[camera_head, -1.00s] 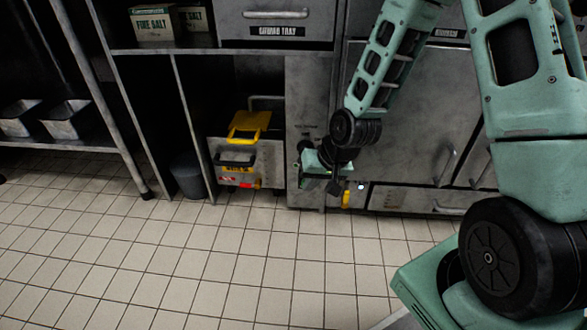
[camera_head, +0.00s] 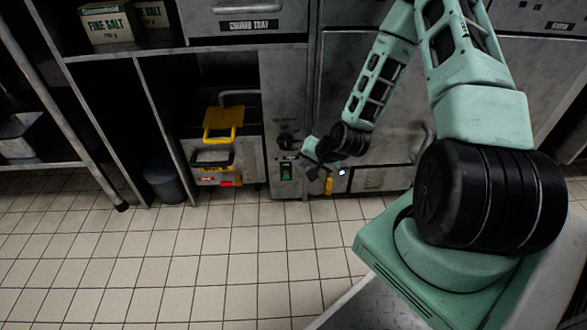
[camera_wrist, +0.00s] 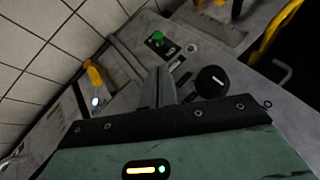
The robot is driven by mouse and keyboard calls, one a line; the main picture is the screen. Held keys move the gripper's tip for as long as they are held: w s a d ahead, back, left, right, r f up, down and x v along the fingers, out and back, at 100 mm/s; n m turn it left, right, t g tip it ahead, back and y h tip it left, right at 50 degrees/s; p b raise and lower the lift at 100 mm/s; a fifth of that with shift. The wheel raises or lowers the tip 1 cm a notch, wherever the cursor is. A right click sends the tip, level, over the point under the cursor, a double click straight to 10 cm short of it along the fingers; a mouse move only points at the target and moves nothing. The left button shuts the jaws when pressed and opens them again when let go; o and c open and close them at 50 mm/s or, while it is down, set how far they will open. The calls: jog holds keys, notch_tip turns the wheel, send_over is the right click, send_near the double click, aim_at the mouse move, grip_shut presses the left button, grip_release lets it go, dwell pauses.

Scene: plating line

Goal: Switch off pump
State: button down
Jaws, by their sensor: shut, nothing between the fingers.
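A green switch (camera_head: 287,172) in a dark frame sits low on the narrow grey panel (camera_head: 284,105). In the wrist view it shows as a raised green piece (camera_wrist: 157,39) beyond my fingers. A black round knob (camera_head: 287,141) is above it; it also shows in the wrist view (camera_wrist: 212,82). My gripper (camera_head: 325,181) is just right of the green switch in the head view. In the wrist view my gripper (camera_wrist: 158,82) is shut and empty, its dark fingers pointing toward the panel. I cannot tell the exact gap to the switch.
A yellow handle (camera_head: 329,184) and a small white light (camera_head: 342,172) are right of the panel. A grey unit with a yellow bracket (camera_head: 222,122) stands to the left, near a dark bin (camera_head: 167,184). The tiled floor (camera_head: 170,265) in front is clear.

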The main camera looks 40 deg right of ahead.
jog(key=b, duration=0.5)
send_near(287, 173)
jog(key=x, duration=0.5)
jog(key=shift+d+f, duration=0.1)
jog(key=shift+d, duration=0.1)
jog(key=shift+w+f+b, duration=0.3)
jog(key=shift+w+b, duration=0.05)
